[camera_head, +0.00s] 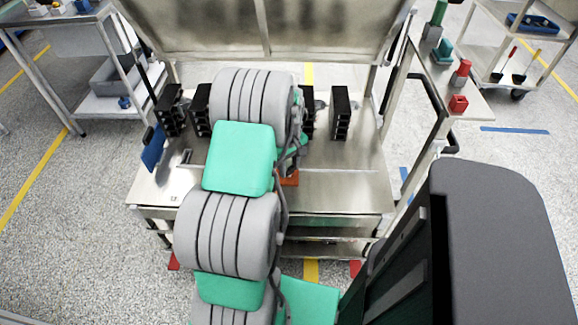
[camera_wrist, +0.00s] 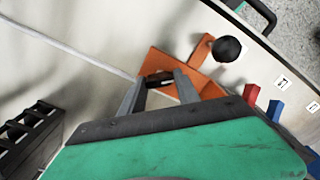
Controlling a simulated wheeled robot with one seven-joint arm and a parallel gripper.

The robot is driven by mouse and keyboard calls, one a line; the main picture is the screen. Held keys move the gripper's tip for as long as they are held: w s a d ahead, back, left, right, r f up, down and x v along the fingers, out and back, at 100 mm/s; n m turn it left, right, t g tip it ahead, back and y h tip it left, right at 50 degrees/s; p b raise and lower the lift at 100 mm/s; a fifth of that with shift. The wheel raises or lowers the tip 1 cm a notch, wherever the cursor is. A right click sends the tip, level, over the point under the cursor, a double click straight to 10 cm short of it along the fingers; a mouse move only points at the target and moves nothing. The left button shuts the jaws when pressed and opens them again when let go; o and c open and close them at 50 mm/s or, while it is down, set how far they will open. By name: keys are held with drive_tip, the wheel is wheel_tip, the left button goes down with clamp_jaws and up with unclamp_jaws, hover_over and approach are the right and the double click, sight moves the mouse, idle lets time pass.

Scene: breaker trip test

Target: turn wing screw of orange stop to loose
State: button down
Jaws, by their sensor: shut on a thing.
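The orange stop (camera_wrist: 208,86) lies flat on the metal plate in the wrist view, with an orange arm ending at a round black knob (camera_wrist: 228,48). A bit of the orange also shows in the head view (camera_head: 290,179), beside my arm, which hides the rest. My gripper (camera_wrist: 159,77) is over the left part of the stop, its two grey fingers on either side of a small dark piece, seemingly the wing screw (camera_wrist: 159,79). It is shut on that piece. The fingers and the green gripper body hide part of it, so its turn angle cannot be told.
A red block (camera_wrist: 251,93) and a blue block (camera_wrist: 275,109) stand right of the stop, near white labels. A black breaker (camera_wrist: 27,135) is at lower left. In the head view, more black breakers (camera_head: 340,112) stand on the metal bench (camera_head: 330,190), under a raised lid (camera_head: 330,30).

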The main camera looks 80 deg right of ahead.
sight(289, 168)
drive_tip(key=n, duration=0.5)
drive_tip(key=shift+d, duration=0.1)
drive_tip(key=shift+r+n, duration=0.1)
drive_tip(key=shift+n, duration=2.3)
drive_tip(key=c, duration=0.9)
unclamp_jaws()
wheel_tip(289, 168, up, 8)
drive_tip(key=shift+f+p, duration=0.15)
drive_tip(key=shift+p, duration=0.3)
drive_tip(key=shift+w, duration=0.1)
